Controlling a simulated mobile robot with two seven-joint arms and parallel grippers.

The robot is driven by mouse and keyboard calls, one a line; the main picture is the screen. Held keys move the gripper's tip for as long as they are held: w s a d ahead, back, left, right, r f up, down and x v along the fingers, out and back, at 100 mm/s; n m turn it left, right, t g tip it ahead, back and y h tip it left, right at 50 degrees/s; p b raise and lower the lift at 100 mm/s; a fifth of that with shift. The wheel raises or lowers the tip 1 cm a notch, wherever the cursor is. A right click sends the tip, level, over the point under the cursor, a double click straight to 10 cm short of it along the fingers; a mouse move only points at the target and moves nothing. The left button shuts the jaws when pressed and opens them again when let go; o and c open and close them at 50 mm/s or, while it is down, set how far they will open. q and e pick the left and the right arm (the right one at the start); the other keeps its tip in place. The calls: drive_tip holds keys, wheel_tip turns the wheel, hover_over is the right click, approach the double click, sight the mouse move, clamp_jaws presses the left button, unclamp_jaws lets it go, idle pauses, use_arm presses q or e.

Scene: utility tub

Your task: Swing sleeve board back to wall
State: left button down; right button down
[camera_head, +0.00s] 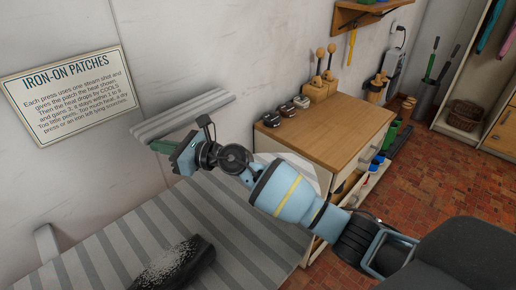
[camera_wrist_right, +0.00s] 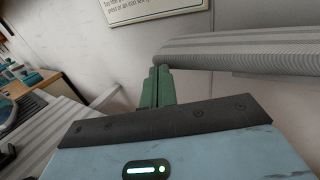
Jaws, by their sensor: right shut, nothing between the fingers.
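The sleeve board (camera_head: 185,116) is a narrow, grey-striped padded board beside the wall, above the larger striped ironing board (camera_head: 115,245). In the right wrist view the sleeve board (camera_wrist_right: 250,48) crosses the upper right, its rounded left end close to my fingertips. My right gripper (camera_head: 158,147) has green fingers, shut and empty, at the sleeve board's near side toward its left end. In the right wrist view the closed fingers (camera_wrist_right: 160,75) point up just beside that end; I cannot tell whether they touch it. The sleeve board's support is hidden. My left gripper is not in view.
A dark, white-flecked object (camera_head: 175,265) lies on the ironing board. A wooden-topped cabinet (camera_head: 335,125) with small dark items and wooden-knobbed tools stands right of my gripper. An "Iron-on patches" sign (camera_head: 70,95) hangs on the wall. Red tiled floor (camera_head: 440,180) is open at right.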

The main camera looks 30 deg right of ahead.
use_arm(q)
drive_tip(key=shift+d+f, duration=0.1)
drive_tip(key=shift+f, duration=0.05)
use_arm(e)
drive_tip(key=shift+w+a+r, duration=0.1)
drive_tip(key=shift+w+a, duration=0.4)
drive_tip(key=shift+w, duration=0.2)
drive_tip(key=shift+r, duration=0.25)
